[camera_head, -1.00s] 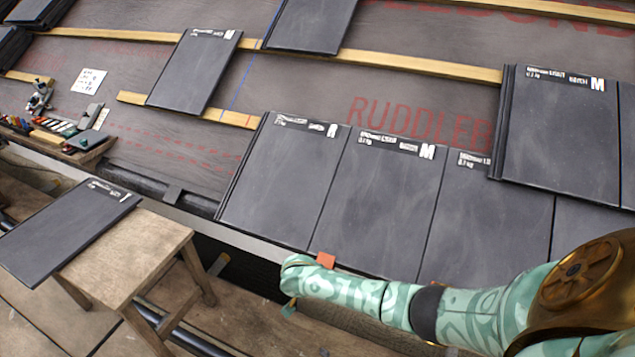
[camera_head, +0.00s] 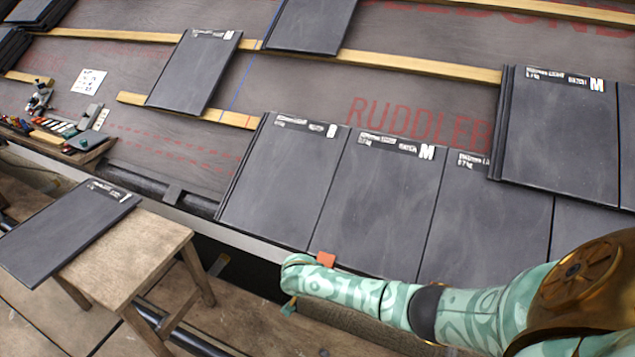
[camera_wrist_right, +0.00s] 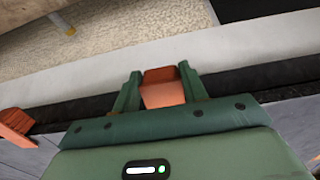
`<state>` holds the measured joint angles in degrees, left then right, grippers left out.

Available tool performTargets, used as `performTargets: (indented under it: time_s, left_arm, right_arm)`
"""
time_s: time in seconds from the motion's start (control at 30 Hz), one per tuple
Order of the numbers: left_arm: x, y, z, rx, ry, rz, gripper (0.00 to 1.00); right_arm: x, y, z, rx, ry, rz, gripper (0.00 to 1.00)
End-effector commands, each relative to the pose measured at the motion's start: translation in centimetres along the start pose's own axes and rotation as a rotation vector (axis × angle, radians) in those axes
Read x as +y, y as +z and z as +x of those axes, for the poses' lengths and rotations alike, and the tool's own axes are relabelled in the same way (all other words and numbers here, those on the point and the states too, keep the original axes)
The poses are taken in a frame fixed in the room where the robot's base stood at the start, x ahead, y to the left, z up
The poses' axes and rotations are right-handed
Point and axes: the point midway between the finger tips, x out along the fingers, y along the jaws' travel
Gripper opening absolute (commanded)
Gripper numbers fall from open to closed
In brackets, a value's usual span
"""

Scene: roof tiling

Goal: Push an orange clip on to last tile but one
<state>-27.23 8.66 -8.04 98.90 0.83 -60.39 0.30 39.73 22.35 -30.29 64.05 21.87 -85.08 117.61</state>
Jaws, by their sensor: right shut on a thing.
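My right gripper (camera_wrist_right: 158,92) is shut on a small orange clip (camera_wrist_right: 163,88), gripped between its two green fingers. In the head view the clip (camera_head: 326,259) shows at the front edge of the eaves row, by the lower left corner of the second tile from the left (camera_head: 385,200). The leftmost tile of the row (camera_head: 284,180) lies just left of it. My right arm hides part of the edge, and I cannot tell how far the clip is on the tile. A second orange piece (camera_wrist_right: 16,127) shows at the left edge of the wrist view. My left gripper is not in view.
A wooden stool (camera_head: 135,262) with a loose tile (camera_head: 62,232) stands at the lower left. A tool tray (camera_head: 82,152) is at the far left. A raised tile (camera_head: 556,135) overlaps the eaves row at right. Bare membrane lies left of the row.

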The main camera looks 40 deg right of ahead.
Motion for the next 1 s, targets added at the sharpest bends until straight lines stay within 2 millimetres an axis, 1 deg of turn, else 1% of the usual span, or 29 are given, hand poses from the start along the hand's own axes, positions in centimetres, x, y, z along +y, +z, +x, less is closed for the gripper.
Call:
performTargets:
  time_s: [0.03, 0.1, 1.0]
  left_arm:
    - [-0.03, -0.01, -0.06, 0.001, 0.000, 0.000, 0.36]
    - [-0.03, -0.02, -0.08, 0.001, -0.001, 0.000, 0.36]
    - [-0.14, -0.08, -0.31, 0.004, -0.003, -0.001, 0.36]
  right_arm:
    - [-0.03, -0.38, -0.06, 0.006, 0.000, 0.001, 0.02]
    - [-0.03, -0.47, -0.06, 0.006, 0.000, 0.001, 0.02]
    - [-0.03, -1.34, -0.03, 0.006, 0.000, 0.001, 0.02]
